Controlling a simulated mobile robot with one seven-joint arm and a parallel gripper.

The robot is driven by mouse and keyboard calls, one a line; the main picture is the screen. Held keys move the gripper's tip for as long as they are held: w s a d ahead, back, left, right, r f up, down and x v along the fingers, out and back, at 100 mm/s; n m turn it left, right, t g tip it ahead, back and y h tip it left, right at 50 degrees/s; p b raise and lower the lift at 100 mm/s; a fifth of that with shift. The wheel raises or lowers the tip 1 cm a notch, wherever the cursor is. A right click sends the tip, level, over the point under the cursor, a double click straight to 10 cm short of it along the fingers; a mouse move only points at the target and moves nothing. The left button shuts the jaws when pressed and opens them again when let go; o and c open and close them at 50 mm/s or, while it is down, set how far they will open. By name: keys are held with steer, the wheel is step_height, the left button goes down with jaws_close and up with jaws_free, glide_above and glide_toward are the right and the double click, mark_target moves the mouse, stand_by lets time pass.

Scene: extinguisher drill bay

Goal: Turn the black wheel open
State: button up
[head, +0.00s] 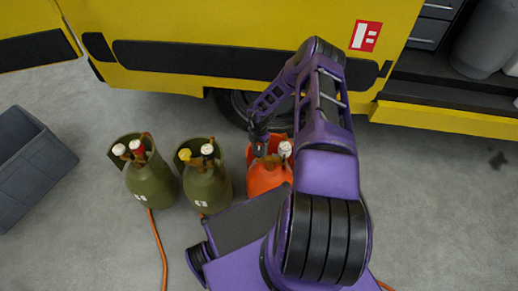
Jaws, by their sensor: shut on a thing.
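My gripper (260,148) is over the left part of the orange cylinder's (266,180) top. It is shut on that cylinder's left wheel, which the jaws hide, so I cannot tell its colour or how far it is turned. A white wheel (285,149) sits to the right on the same cylinder.
A left green cylinder (152,184) carries white (119,150) and red (136,146) wheels. A yellow vehicle (200,25) stands close behind the cylinders. A grey crate (30,165) is at far left. Orange hoses (159,245) lie on the floor. Floor at right is mostly clear.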

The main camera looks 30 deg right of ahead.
steer(key=n+b, duration=0.1)
steer(key=n, duration=0.8)
steer(key=shift+b, duration=0.3)
steer(key=n, duration=0.3)
steer(key=shift+n, duration=0.3)
steer(key=n, duration=0.4)
steer(key=shift+n, duration=0.3)
steer(key=n, duration=0.4)
steer(key=shift+n+b, duration=0.3)
steer(key=n, duration=0.8)
steer(key=shift+n, duration=2.2)
